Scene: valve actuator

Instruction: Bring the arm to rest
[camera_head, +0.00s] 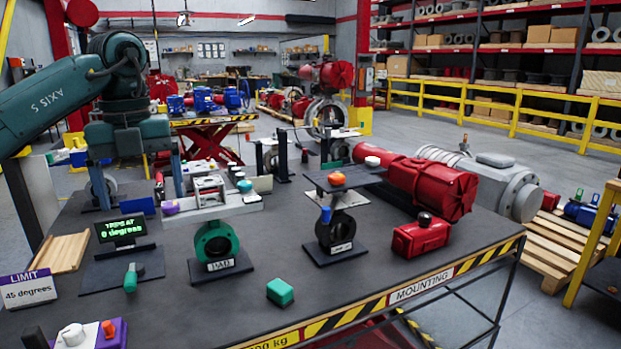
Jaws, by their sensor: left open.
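My left arm, dark teal, comes in from the left edge and bends down over the left part of the bench (370,285). My left gripper (141,198) points down with its two grey fingers wide apart. I see nothing held between them. My right gripper is out of view.
A black valve (335,231) with an orange knob (337,179) stands mid-bench, beside red actuators (420,236). A green block (280,291) lies near the front edge. A limit sign (29,289) and a purple button box (97,333) are front left.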

